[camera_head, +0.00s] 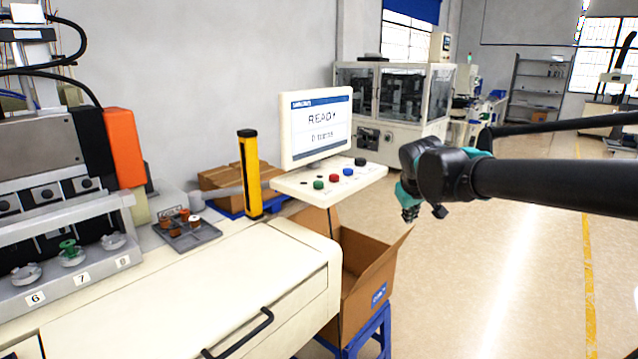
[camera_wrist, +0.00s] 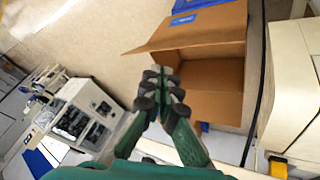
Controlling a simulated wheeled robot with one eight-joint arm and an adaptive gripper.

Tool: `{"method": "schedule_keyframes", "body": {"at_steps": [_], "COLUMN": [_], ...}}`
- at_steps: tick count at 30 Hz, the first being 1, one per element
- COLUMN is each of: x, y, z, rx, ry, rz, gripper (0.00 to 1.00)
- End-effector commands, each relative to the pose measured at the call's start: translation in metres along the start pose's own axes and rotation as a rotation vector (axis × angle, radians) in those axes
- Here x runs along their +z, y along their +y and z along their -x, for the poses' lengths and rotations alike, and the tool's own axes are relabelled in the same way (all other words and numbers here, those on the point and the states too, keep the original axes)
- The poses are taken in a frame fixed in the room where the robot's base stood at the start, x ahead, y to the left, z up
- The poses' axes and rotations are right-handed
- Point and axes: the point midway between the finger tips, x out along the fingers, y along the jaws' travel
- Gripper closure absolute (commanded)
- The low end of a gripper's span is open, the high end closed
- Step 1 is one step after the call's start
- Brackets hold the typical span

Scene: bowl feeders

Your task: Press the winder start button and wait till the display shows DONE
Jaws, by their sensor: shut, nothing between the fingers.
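The display (camera_head: 318,128) is a white monitor at the centre of the head view. It reads READY, with a smaller line below that I cannot read surely. Below it is a pale button panel (camera_head: 340,182) with a green button (camera_head: 318,184), a red one (camera_head: 334,178), a blue one (camera_head: 348,171) and black knobs. Which button starts the winder is not labelled legibly. My gripper (camera_head: 424,213) hangs in the air to the right of the panel, apart from it. In the wrist view its fingers (camera_wrist: 163,88) are together and empty, and the panel is not clearly seen.
An open cardboard box (camera_head: 372,262) stands on a blue stand below the panel; it also shows in the wrist view (camera_wrist: 222,50). A yellow post (camera_head: 249,173) rises left of the display. A tray of spools (camera_head: 188,234) lies on the machine top. Floor to the right is clear.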

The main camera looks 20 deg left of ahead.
Motion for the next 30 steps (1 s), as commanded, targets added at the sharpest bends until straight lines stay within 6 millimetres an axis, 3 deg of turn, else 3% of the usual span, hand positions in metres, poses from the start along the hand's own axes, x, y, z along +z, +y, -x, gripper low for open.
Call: {"method": "schedule_keyframes", "body": {"at_steps": [1,6,15,22,30], "x": [-0.021,-0.082,-0.171,-0.209,-0.220], "y": [-0.010,-0.042,-0.108,-0.146,-0.158], "z": [0.009,0.043,0.114,0.157,0.171], "rx": [-0.003,-0.003,-0.007,-0.010,-0.011], "ry": [0.017,0.078,0.193,0.258,0.281], "rz": [0.036,0.146,0.327,0.419,0.449], "gripper": [1.00,1.00,1.00,1.00,1.00]}}
